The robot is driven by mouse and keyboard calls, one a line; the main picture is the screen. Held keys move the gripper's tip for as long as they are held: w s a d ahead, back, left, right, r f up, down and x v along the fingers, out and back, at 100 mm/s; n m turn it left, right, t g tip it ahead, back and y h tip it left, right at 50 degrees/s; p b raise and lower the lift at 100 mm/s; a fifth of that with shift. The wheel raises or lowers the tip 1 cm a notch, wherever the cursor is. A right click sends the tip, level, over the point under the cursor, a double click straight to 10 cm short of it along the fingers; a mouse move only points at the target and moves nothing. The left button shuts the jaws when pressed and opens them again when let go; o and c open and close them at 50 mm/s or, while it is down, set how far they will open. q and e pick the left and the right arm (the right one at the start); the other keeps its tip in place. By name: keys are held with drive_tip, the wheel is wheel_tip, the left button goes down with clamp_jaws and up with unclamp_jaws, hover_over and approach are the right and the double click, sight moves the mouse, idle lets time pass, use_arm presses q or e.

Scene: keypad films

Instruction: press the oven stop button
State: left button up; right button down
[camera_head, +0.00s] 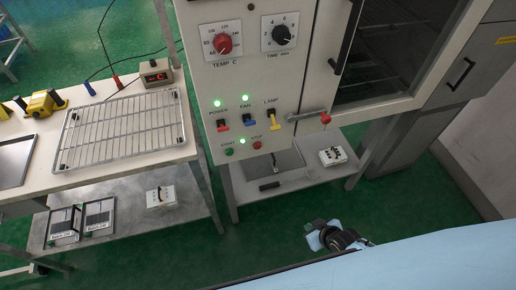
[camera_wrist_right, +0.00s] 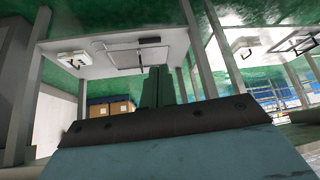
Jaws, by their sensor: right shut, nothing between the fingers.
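The oven's light control panel (camera_head: 237,105) stands in the middle of the head view. Low on it is the small red stop button (camera_head: 257,145), beside its STOP label. A green start button (camera_head: 229,152) is to its left, with a lit green lamp (camera_head: 242,141) between them. My right gripper (camera_head: 318,237) is low at the bottom centre right, below and well apart from the button, touching nothing that I can see. Its shut, empty fingers (camera_wrist_right: 156,85) show in the right wrist view, where the button does not appear. My left gripper is out of view.
Above the button are three coloured switches, a red knob (camera_head: 222,43) and a black knob (camera_head: 284,35). A red-tipped lever (camera_head: 325,118) sticks out to the right. A wire rack (camera_head: 120,132) lies on the left bench. Green floor is open around my right gripper.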

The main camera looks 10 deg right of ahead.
sight(257, 146)
drive_tip(key=w+a+r+n+t+y+b, duration=0.1)
drive_tip(key=w+a+r+y, duration=0.2)
drive_tip(key=r, duration=0.7)
drive_tip(key=w+a+r+n+t+y, duration=0.1)
drive_tip(key=w+a+r+y, duration=0.2)
drive_tip(key=w+a+r, duration=0.4)
wheel_tip(257, 146, up, 3)
drive_tip(key=shift+w+a+f+t+b, duration=0.2)
drive_tip(key=shift+a+t+b, duration=0.1)
drive_tip(key=shift+a+b, duration=0.15)
drive_tip(key=w+b, duration=0.6)
drive_tip(key=w, duration=0.3)
drive_tip(key=shift+a, duration=0.2)
idle(0.4)
